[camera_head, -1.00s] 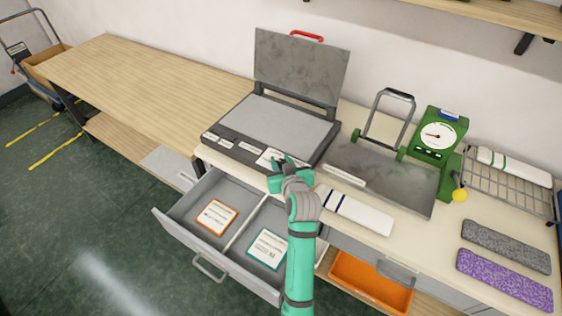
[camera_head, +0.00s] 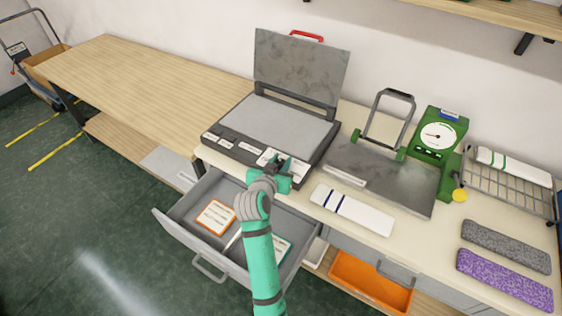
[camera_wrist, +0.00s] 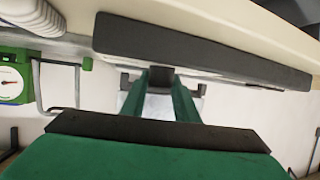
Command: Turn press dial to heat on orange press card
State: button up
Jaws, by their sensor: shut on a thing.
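The heat press (camera_head: 212,132) stands on the bench with its grey lid (camera_head: 300,68) raised. My gripper (camera_head: 279,164) is at the right part of the press's front panel. In the wrist view, my gripper (camera_wrist: 160,90) has its green fingers closed on a small dark knob, the press dial (camera_wrist: 160,75). The dial's marking and setting cannot be read. The orange-bordered press card (camera_head: 216,216) lies in the left compartment of the open drawer (camera_head: 188,240); its text is too small to read. A teal-bordered card (camera_head: 283,247) in the right compartment is partly hidden by my arm.
A white striped knit piece (camera_head: 352,210) lies right of the press, before a grey plate (camera_head: 385,178) with a raised handle. A green dial gauge (camera_head: 438,135) and a wire rack (camera_head: 510,188) stand further right. The drawer juts out below the press. The bench's left is clear.

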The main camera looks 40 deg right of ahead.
jog(key=m+g+h, duration=0.1)
jog(key=m+g, duration=0.1)
jog(key=m+g+h, duration=0.1)
jog(key=m+g, duration=0.1)
jog(key=g, duration=0.1)
jog(key=shift+w+a+m, duration=0.1)
jog(key=shift+w+m, duration=0.1)
jog(key=shift+m, duration=0.1)
jog(key=m+g, duration=0.4)
jog(key=g, duration=0.1)
jog(key=shift+m+h, duration=0.3)
jog(key=m+g+y, duration=0.2)
jog(key=m+g, duration=0.3)
jog(key=shift+s+g, duration=0.1)
jog(key=shift+g, duration=0.3)
jog(key=shift+f+m+g+y, duration=0.1)
jog(key=shift+m+g+y, duration=1.35)
jog(key=shift+m, duration=0.25)
jog(key=shift+y, duration=0.25)
jog(key=shift+s+f+m+g+y, duration=0.1)
jog(key=shift+s+m+g+y, duration=0.05)
jog(key=shift+m+g+y, duration=0.5)
